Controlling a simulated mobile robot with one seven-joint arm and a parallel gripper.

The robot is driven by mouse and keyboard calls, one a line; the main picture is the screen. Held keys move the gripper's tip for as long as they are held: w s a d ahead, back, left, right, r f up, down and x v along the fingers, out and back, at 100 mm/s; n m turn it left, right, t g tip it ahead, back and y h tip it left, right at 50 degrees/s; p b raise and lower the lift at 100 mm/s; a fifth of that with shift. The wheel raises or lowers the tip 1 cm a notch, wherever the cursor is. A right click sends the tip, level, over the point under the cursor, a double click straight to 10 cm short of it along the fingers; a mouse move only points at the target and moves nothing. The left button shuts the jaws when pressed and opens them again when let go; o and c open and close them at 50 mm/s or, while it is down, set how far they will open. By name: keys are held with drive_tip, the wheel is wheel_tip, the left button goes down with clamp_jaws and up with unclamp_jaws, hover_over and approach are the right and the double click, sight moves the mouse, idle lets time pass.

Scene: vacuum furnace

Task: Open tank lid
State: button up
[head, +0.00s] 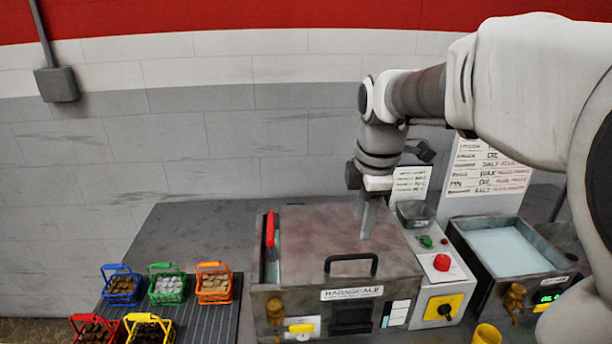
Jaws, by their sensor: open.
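The tank (268,304) is a grey metal box labelled HARNSCALE, standing at the front centre of the table. Its brownish lid (310,236) lies flat over most of the top, with a narrow gap at the left side. A black handle (351,258) stands near the lid's front edge. My gripper (366,222) points down over the rear right part of the lid, behind the handle and apart from it. Its two fingers are open with nothing between them. Whether the fingertips touch the lid cannot be told.
Several coloured baskets of small parts, such as the green one (168,290), stand at left. A control box (440,285) with a red button adjoins the tank. An open bath (505,250) of pale liquid stands at right. A yellow cup (487,334) is in front. The table's back left is clear.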

sight(356, 255)
drive_tip(key=f, duration=0.3)
drive_tip(key=w+f, duration=0.1)
drive_tip(key=f, duration=0.5)
drive_tip(key=shift+w, duration=0.4)
drive_tip(key=shift+r, duration=0.1)
clamp_jaws()
idle(0.7)
